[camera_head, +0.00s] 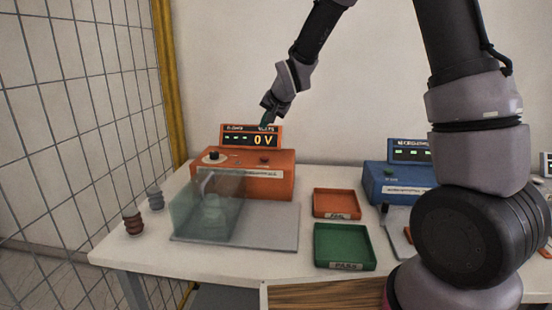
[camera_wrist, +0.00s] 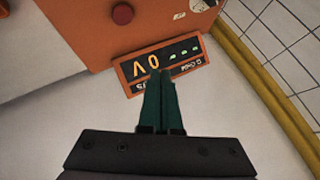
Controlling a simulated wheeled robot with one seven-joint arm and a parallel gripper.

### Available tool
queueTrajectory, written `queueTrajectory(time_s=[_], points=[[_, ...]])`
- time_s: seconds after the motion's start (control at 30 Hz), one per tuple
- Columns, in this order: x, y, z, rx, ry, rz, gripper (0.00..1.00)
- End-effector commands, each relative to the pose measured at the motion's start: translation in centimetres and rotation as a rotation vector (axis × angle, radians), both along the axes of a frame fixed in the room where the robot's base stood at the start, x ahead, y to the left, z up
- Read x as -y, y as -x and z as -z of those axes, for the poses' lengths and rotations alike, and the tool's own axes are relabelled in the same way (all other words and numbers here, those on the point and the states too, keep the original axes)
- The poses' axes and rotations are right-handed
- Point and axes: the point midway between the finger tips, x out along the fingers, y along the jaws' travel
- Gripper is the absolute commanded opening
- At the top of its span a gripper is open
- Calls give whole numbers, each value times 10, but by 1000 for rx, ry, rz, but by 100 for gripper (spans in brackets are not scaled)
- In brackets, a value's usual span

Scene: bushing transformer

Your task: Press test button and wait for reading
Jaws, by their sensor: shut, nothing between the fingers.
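The orange tester (camera_head: 250,175) stands at the back left of the table, and its display (camera_head: 251,136) reads 0 V. A red button (camera_head: 264,161) sits on its top at the right, and a dial sits at the left. In the wrist view the red button (camera_wrist: 122,13) is at the upper left and the display (camera_wrist: 160,62) appears upside down. My gripper (camera_head: 265,122) is above and behind the tester, near the top of the display. In the wrist view my gripper's green fingers (camera_wrist: 160,85) are together and empty, apart from the button.
A clear cover (camera_head: 185,205) stands over a grey bushing on the plate before the tester. An orange tray (camera_head: 337,204) and a green tray (camera_head: 343,247) lie to its right. A blue tester (camera_head: 400,182) is farther right. Two bushings stand at left, near a wire fence (camera_head: 80,110).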

Motion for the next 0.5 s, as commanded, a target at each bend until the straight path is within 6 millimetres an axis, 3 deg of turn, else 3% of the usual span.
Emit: queueTrajectory(time_s=[0.3,0.5], points=[[1,0,2,-1,1,0,0],[1,1,20,-4,3,0,0]])
